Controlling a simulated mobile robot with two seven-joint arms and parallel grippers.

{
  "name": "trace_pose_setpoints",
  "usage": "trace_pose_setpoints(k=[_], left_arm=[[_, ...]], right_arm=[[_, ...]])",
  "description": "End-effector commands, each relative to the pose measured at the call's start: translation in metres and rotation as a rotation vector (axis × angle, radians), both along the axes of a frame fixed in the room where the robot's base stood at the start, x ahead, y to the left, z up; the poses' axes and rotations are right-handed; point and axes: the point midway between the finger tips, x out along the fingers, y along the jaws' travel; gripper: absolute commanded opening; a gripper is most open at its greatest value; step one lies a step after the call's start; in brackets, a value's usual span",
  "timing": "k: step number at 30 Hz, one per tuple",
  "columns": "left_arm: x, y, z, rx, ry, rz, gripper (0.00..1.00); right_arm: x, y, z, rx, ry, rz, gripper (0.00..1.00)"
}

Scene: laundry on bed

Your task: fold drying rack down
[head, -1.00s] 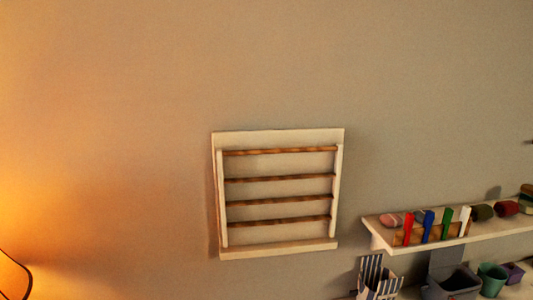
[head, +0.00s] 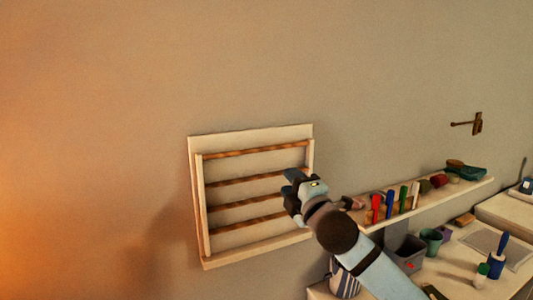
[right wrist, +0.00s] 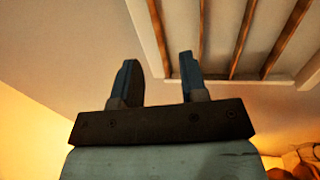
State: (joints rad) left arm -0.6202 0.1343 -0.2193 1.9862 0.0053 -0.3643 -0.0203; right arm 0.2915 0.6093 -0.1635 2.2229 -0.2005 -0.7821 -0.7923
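The drying rack (head: 250,138) is a pale wooden frame with several brown rods, mounted on the wall. Its rod frame lies up flat against the backboard. My right gripper (head: 290,187) is in front of the rack's right side in the head view and hides part of the right rail and rod ends. In the right wrist view, the two fingers of the right gripper (right wrist: 158,80) are spread apart with nothing between them. The rack (right wrist: 212,30) is above and right of the fingertips there. I cannot tell if the gripper touches it. My left gripper is not in view.
A wall shelf (head: 440,202) right of the rack holds colored items. Below it are a grey bin (head: 405,252), a green cup (head: 431,240) and a striped container (head: 343,282) on a surface. A wall hook (head: 475,124) is at upper right. The wall left of the rack is clear.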

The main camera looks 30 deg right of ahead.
Motion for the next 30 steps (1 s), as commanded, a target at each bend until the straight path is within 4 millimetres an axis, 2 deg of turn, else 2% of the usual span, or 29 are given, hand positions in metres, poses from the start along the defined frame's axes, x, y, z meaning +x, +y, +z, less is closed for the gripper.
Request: trace_pose_setpoints(k=[3, 7, 21, 25, 30], left_arm=[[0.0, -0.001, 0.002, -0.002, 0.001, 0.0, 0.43], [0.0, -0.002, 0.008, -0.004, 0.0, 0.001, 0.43], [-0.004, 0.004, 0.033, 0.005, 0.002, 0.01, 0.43], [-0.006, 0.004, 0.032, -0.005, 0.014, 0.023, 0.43], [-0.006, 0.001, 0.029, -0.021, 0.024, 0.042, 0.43]], right_arm=[[0.004, -0.003, 0.012, -0.022, -0.016, -0.011, 0.4], [0.02, -0.004, 0.017, -0.022, -0.015, -0.012, 0.4], [0.112, -0.008, 0.035, -0.019, -0.014, -0.011, 0.4], [0.126, -0.009, 0.036, -0.021, -0.013, -0.011, 0.4], [0.135, -0.01, 0.037, -0.02, -0.014, -0.01, 0.4]])
